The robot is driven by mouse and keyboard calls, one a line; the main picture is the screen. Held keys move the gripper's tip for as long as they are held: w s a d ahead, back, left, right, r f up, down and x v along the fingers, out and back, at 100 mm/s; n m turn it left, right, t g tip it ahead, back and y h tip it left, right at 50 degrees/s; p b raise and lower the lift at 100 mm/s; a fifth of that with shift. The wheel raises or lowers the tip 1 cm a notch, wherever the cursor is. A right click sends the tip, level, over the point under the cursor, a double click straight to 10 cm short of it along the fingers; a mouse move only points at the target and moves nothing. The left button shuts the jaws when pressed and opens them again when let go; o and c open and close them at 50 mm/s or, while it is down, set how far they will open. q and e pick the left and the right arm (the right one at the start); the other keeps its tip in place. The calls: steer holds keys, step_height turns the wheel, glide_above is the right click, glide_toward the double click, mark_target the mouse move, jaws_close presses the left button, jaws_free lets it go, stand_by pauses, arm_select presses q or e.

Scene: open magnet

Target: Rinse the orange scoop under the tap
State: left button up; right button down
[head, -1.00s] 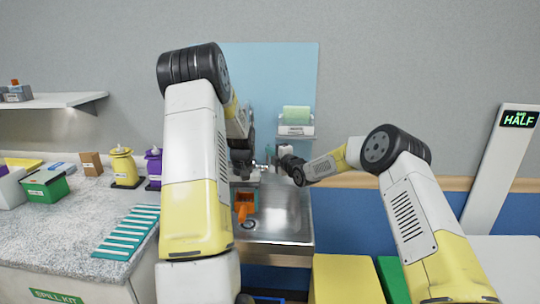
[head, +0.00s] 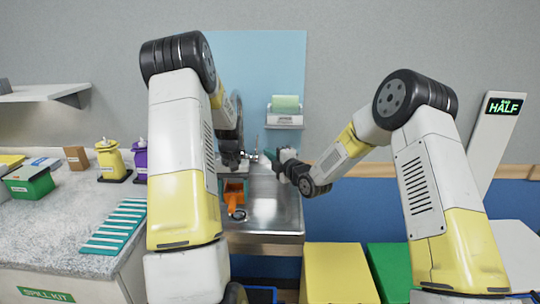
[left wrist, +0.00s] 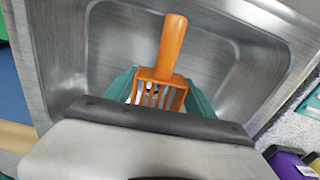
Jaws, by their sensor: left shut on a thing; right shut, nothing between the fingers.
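The orange scoop (head: 235,196) is held over the steel sink (head: 276,212). In the left wrist view the scoop (left wrist: 170,45) shows its handle and slotted head, with pale and dark patches between the slots. My left gripper (left wrist: 160,92) is shut on the scoop's head, with a teal finger on each side. In the head view my left gripper (head: 234,184) is partly hidden behind my arm. The metal tap (head: 253,156) stands at the back of the sink. My right gripper (head: 276,157) is shut and empty beside the tap; I cannot tell whether they touch.
A speckled counter (head: 60,230) lies to the left, with a teal ribbed mat (head: 117,226), a yellow bottle (head: 111,160) and a green box (head: 30,184). A yellow block (head: 338,275) stands right of the sink's front. A small wall holder (head: 285,118) hangs behind the tap.

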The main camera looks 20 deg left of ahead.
stand_by(0.4)
arm_select(q)
steer(key=s, duration=0.8)
stand_by(0.5)
steer(key=shift+d, duration=0.1)
stand_by(0.9)
steer(key=shift+s+r, duration=1)
steer(key=shift+s, duration=0.3)
steer(key=shift+s+r, duration=1)
steer(key=shift+s, duration=0.25)
